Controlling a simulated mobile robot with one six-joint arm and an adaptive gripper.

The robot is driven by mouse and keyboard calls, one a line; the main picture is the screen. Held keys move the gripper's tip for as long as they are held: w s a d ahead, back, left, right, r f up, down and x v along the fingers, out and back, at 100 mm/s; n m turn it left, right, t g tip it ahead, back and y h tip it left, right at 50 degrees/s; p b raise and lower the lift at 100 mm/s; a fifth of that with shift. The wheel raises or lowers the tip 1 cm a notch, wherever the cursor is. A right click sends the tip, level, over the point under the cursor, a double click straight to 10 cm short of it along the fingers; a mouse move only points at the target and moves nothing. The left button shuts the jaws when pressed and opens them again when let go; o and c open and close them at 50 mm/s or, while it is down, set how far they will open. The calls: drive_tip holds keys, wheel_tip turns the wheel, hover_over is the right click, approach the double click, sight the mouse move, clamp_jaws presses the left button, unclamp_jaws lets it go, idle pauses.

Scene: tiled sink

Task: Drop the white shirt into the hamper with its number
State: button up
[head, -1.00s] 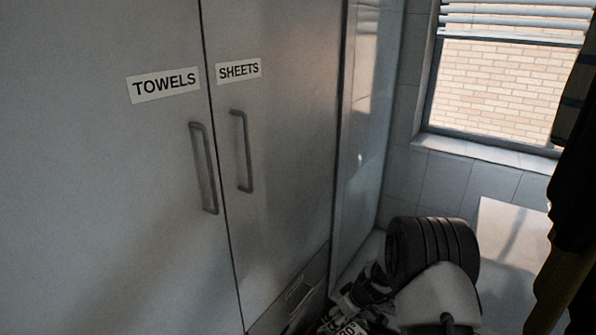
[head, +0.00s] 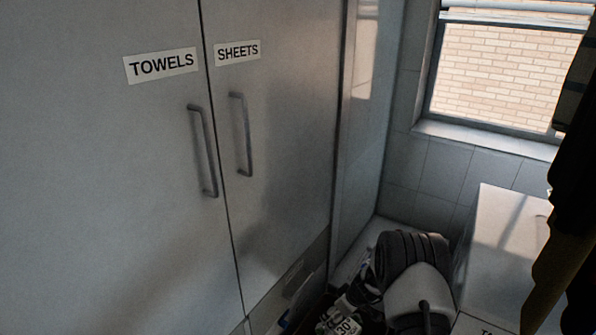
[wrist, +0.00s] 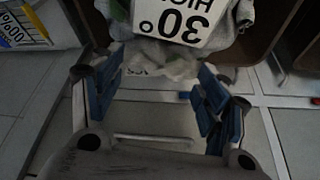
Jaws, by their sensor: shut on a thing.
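My gripper (wrist: 158,92) is shut on a pale grey-white cloth, the white shirt (wrist: 165,62), which hangs bunched between its blue-padded fingers. A white tag (wrist: 180,20) with "30°" and part of another word, upside down in the wrist view, lies against the cloth. In the head view the tag (head: 347,327) shows at the bottom edge, beside my dark gripper and wrist. Brown bin walls (wrist: 268,45) show behind the shirt in the wrist view. No number is readable on them, and I cannot tell which hamper this is.
A label (wrist: 22,28) with a percent figure and yellow edging shows at the wrist view's left. Tall cabinet doors marked TOWELS (head: 160,65) and SHEETS (head: 238,51) stand at the left of the head view. A white-topped unit (head: 500,235) stands right. Dark hanging cloth (head: 575,190) covers the right edge.

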drive_tip(key=o, duration=1.6)
drive_tip(key=v, duration=1.2)
